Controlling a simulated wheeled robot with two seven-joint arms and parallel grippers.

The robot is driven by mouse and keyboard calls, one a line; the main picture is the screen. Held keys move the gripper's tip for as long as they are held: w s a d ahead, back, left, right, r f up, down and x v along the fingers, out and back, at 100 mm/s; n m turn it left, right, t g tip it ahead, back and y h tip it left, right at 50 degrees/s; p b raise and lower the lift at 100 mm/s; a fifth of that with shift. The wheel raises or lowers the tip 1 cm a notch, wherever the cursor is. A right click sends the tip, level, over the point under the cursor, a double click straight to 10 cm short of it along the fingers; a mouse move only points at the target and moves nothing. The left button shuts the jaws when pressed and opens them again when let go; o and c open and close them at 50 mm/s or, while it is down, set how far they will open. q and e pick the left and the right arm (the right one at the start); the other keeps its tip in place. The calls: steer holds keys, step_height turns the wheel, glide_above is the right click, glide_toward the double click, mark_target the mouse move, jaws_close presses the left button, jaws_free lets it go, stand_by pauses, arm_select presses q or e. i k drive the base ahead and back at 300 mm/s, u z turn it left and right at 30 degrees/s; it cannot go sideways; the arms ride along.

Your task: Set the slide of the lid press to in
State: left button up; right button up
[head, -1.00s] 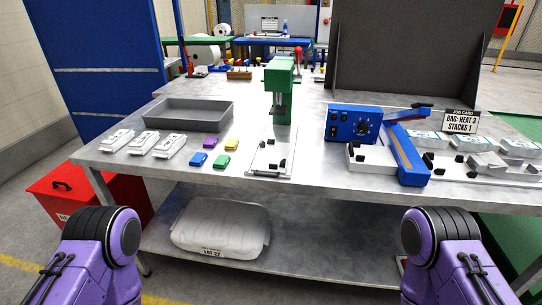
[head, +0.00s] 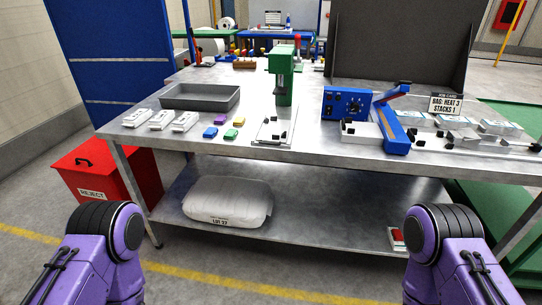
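The lid press (head: 283,74) is a green upright machine near the middle of the bench, with a red-knobbed lever at its upper right. Its slide (head: 272,131) is a pale plate with small black parts, lying on the bench in front of the press column and reaching toward the front edge. Only purple parts of my two arms show at the lower left and lower right. Both grippers are out of view, and nothing of mine touches the press.
A blue heat sealer (head: 348,104) stands right of the press, before a dark panel. A grey tray (head: 200,96), several white packs and small coloured blocks lie left. A red reject bin (head: 107,172) stands on the floor at left. A white bag (head: 228,202) lies on the lower shelf.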

mark_target(273, 130)
steer(key=u, duration=0.05)
steer(key=k, duration=0.6)
steer(key=z, duration=0.9)
steer(key=i, duration=1.7)
steer(key=u, duration=0.65)
